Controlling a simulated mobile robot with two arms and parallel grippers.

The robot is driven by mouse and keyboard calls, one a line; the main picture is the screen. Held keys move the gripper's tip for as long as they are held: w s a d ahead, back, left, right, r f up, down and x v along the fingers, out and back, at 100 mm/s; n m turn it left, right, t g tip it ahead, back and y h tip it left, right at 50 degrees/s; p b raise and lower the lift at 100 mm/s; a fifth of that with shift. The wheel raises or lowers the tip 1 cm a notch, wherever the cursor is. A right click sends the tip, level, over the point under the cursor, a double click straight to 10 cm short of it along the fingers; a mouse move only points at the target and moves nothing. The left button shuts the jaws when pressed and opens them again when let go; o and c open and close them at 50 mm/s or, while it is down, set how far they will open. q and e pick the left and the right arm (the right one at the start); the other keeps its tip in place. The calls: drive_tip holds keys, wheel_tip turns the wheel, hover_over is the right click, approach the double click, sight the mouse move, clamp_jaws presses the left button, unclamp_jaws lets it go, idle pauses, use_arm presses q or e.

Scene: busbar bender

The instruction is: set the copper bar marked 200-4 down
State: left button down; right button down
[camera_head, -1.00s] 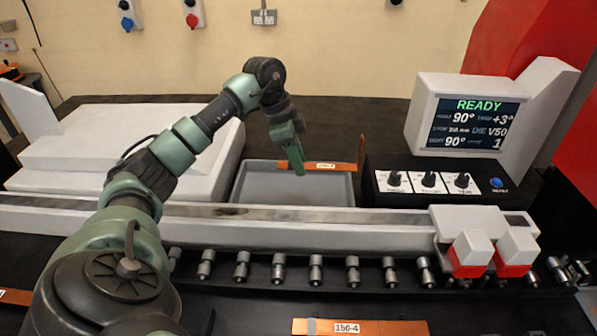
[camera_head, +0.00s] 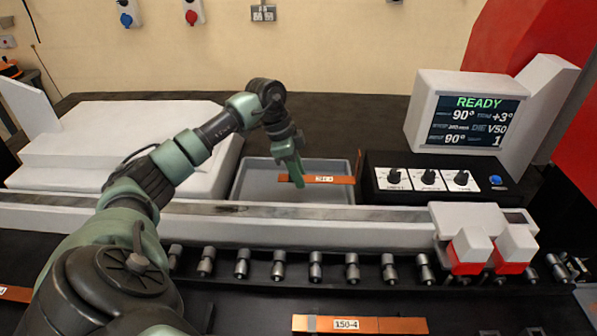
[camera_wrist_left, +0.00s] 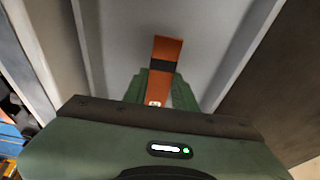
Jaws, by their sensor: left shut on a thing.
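My left gripper (camera_head: 296,181) is shut on a copper bar (camera_head: 335,180) over the grey tray (camera_head: 262,196). The bar lies about level and points right, with a short upturned end at the tray's right side. Its white label is too small to read surely. In the left wrist view the bar (camera_wrist_left: 166,52), with a dark band across it, sticks out from between the green fingers (camera_wrist_left: 160,92), above the tray floor (camera_wrist_left: 205,50). I cannot tell whether the bar touches the tray. My right gripper is out of view.
The black control box (camera_head: 430,185) with dials stands close to the tray's right. A white bender rail (camera_head: 300,232) runs in front of it, with red-and-white blocks (camera_head: 470,250) at right. A bar marked 150-4 (camera_head: 385,325) lies at the front. A white cover (camera_head: 120,150) is left.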

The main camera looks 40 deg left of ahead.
use_arm(q)
drive_tip(key=c, duration=1.1)
unclamp_jaws()
drive_tip(key=shift+r, duration=0.1)
drive_tip(key=shift+r, duration=0.25)
drive_tip(key=b+v, duration=0.1)
drive_tip(key=v, duration=1.1)
drive_tip(key=shift+r, duration=0.3)
